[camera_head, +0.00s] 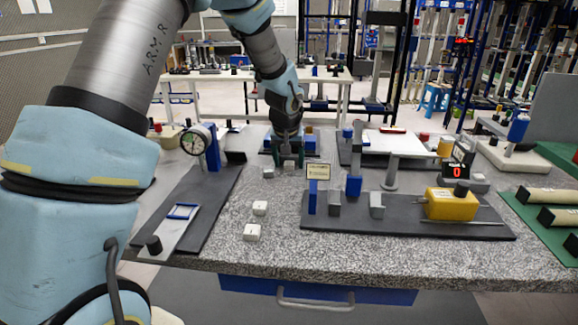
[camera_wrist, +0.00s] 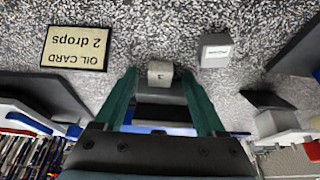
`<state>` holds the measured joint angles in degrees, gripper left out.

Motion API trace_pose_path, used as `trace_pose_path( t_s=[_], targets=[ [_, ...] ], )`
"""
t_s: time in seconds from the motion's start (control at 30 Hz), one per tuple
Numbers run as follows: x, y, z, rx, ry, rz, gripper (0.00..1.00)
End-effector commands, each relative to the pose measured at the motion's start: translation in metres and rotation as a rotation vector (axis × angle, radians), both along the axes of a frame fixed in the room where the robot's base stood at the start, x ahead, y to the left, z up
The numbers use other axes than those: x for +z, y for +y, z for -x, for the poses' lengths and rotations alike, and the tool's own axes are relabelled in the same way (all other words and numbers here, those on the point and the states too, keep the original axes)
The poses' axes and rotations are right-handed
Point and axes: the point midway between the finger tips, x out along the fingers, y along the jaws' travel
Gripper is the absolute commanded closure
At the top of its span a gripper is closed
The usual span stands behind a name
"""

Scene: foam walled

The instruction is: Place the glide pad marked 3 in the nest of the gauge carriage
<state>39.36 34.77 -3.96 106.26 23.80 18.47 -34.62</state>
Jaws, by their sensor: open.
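My gripper (camera_head: 287,158) points down at the far side of the bench, its green fingers apart. In the wrist view a small pale block (camera_wrist: 160,72) with a dark mark shows between the fingertips, seemingly not gripped; the mark is too small to read surely. Two white pads, a farther one (camera_head: 260,208) and a nearer one (camera_head: 252,232), lie on the bench nearer me; their marks are unreadable. What looks like the gauge carriage (camera_head: 168,235), a grey plate with black knob, sits on the dark left base. Its blue-framed nest (camera_head: 182,212) appears empty.
A dial gauge (camera_head: 195,140) stands behind the carriage. A labelled grey block (camera_wrist: 215,50) and an oil card (camera_wrist: 75,48) flank the gripper. A dark fixture plate (camera_head: 420,222) carries a yellow block (camera_head: 452,204) at right. Speckled bench around the near pads is clear.

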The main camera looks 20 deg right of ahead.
Motion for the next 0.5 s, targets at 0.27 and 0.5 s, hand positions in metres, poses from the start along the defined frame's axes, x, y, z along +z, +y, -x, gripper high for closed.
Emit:
trace_pose_path(
  t_s=[0.27,0.5],
  targets=[
    [0.0000,0.0001,0.0002,0.000,0.000,0.000,0.54],
    [0.0001,0.0002,0.0002,0.000,0.001,0.000,0.81]
  ],
)
